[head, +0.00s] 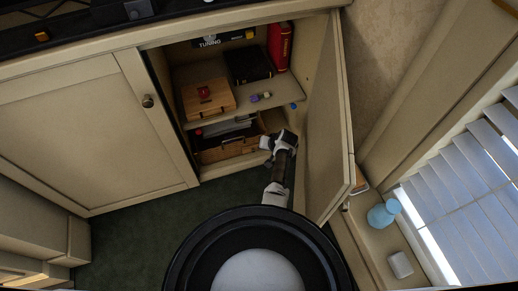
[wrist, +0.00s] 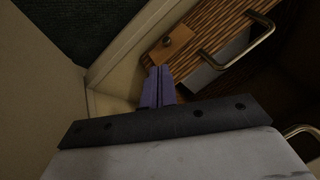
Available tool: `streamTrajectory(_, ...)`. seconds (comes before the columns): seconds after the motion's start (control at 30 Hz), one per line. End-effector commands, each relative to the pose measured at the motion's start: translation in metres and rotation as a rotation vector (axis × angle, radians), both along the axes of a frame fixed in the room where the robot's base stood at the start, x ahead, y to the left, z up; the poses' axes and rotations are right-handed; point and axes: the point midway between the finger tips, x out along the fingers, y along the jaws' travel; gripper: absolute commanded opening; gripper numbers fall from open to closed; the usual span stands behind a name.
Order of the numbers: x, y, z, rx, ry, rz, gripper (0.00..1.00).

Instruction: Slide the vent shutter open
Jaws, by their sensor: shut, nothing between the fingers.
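A small orange-brown wooden plate with a dark round knob (wrist: 176,47) is on the striped wooden front (wrist: 222,22) in the wrist view. It may be the vent shutter, but I cannot tell for sure, and no vent slots show. My gripper (wrist: 158,70) is shut and empty, its purple fingers together just below the plate's lower left corner. Whether they touch it I cannot tell. In the head view my gripper (head: 267,143) is at the right of the cabinet's lower compartment, beside the wooden front (head: 222,152). The plate cannot be made out there.
The cabinet door (head: 328,120) stands open right of my arm. The shelf (head: 232,116) above holds a wooden box (head: 208,100), dark book (head: 249,65), red book (head: 280,46) and small items. A blue jar (head: 383,214) stands by the window.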

Motion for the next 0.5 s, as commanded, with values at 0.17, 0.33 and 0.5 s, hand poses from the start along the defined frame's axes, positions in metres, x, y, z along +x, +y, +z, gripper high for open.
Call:
streamTrajectory(0.17, 0.002, 0.001, -0.004, 0.000, 0.000, 0.001, 0.00)
streamTrajectory(0.33, 0.008, 0.006, -0.020, 0.000, -0.001, 0.001, 0.00)
streamTrajectory(0.5, 0.015, 0.012, -0.040, 0.000, -0.001, 0.002, 0.00)
